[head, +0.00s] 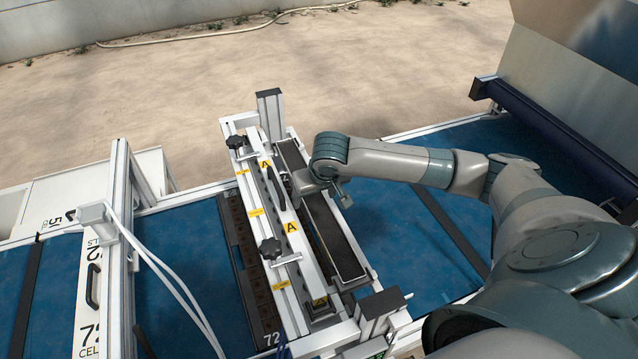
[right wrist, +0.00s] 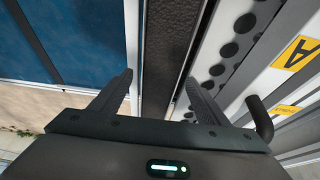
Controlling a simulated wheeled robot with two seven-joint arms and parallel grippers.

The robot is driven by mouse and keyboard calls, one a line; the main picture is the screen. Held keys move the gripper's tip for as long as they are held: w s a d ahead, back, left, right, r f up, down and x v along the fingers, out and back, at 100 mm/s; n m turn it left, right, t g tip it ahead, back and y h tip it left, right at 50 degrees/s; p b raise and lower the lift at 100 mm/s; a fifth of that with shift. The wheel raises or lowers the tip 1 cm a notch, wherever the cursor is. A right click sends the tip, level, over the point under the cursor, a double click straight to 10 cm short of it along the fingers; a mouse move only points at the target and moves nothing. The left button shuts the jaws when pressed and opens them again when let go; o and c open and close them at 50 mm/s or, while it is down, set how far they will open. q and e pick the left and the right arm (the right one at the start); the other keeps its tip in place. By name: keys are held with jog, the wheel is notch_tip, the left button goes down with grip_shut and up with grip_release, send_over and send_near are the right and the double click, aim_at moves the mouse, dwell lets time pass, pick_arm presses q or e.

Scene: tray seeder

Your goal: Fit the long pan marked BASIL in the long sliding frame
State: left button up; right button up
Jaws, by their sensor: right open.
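A long narrow pan (head: 337,239) with a pale rim and dark contents lies along the right side of the white seeder unit (head: 290,235). The pan's dark, grainy inside also shows in the right wrist view (right wrist: 168,50). No BASIL mark can be read, and I cannot tell whether the pan is seated in the long sliding frame. My right gripper (head: 325,192) is over the pan's middle part. In the right wrist view its open fingers (right wrist: 160,90) are on either side of the dark strip; contact is unclear. My left gripper is out of view.
A dark celled tray (head: 243,262) marked 72 lies on the blue belt (head: 190,265) left of the unit. White cables (head: 165,268) hang at the left.

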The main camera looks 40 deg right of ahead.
jog(key=shift+s+r, duration=0.2)
jog(key=shift+r, duration=0.4)
jog(key=b+v, duration=0.4)
jog(key=v, duration=1.2)
jog(key=shift+s+a+f, duration=0.1)
jog(key=shift+s+f, duration=0.05)
